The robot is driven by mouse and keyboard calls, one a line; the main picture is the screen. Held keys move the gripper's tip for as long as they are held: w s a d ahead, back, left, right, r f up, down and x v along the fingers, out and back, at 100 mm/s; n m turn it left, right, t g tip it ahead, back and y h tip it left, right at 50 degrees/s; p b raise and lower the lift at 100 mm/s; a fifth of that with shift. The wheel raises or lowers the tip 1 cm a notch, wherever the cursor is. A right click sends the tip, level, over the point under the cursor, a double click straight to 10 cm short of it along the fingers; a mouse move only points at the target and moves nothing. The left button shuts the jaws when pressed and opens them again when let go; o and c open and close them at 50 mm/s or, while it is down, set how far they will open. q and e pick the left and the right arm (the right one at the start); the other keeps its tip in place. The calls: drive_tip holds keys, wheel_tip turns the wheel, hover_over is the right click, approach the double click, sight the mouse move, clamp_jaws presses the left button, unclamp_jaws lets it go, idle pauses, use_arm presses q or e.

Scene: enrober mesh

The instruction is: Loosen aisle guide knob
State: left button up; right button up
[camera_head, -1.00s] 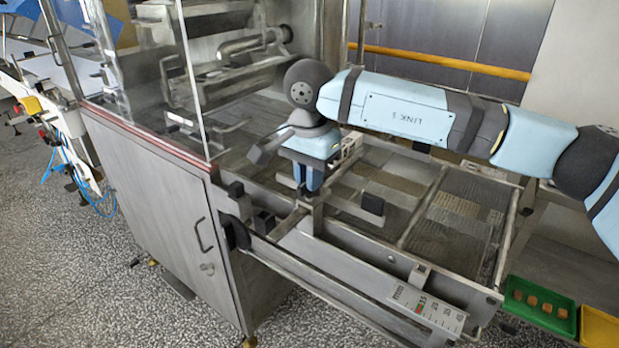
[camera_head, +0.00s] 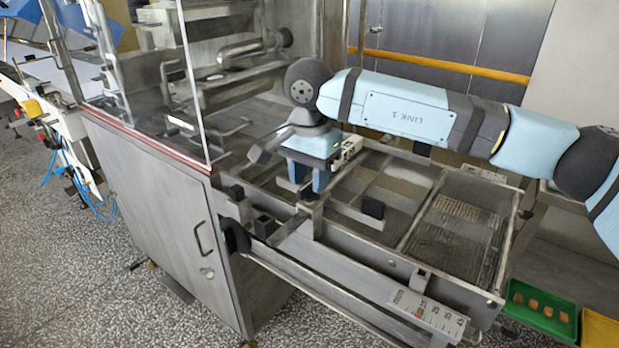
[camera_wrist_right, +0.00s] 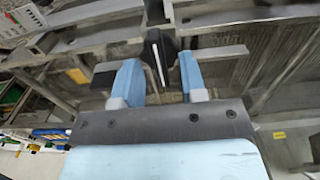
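The black knob (camera_wrist_right: 156,58) with a white line on it shows in the right wrist view, between the fingertips of my right gripper (camera_wrist_right: 158,78). The two blue fingers are apart, one on each side of the knob, with narrow gaps showing. In the head view my right gripper (camera_head: 308,188) points down over the rail of the machine's open frame. Its fingers are spread there, and the knob is hard to make out behind them. My left gripper is not in view.
A scale plate (camera_head: 428,311) with a red mark sits on the front rail. Black blocks (camera_head: 372,207) stand near the gripper. A clear guard panel (camera_head: 150,80) rises at the left. A green tray (camera_head: 540,307) with brown pieces and a yellow tray (camera_head: 600,328) lie at the right.

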sight(310, 183)
wheel_tip(310, 183, up, 13)
drive_tip(key=p, duration=0.1)
idle(0.5)
